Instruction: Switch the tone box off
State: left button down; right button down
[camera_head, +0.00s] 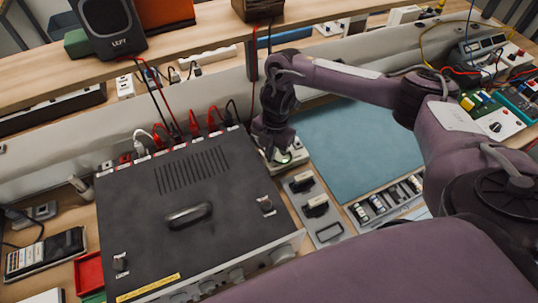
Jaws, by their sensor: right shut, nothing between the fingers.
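A small pale box (299,153) sits on the bench just right of the large dark unit. A greenish round spot shows on its top. It may be the tone box, but I can read no label on it. My right gripper (277,150) points down right over this box, shut and empty. The gripper hides much of the box top, and I cannot tell whether the fingertips touch it. Any switch and its position are hidden. My left gripper is out of view.
The large dark unit (215,185) with a top handle, cables behind and front knobs fills the left middle. Grey modules (310,205) and a blue mat (365,145) lie to the right. A speaker (108,25) stands on the rear shelf. A red tray (89,272) is front left.

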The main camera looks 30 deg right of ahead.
jog(key=shift+f, duration=0.25)
jog(key=shift+r, duration=0.2)
notch_tip(320, 180, up, 7)
jog(key=p, duration=0.6)
jog(key=shift+f, duration=0.1)
jog(key=shift+f, duration=0.1)
dwell(0.3)
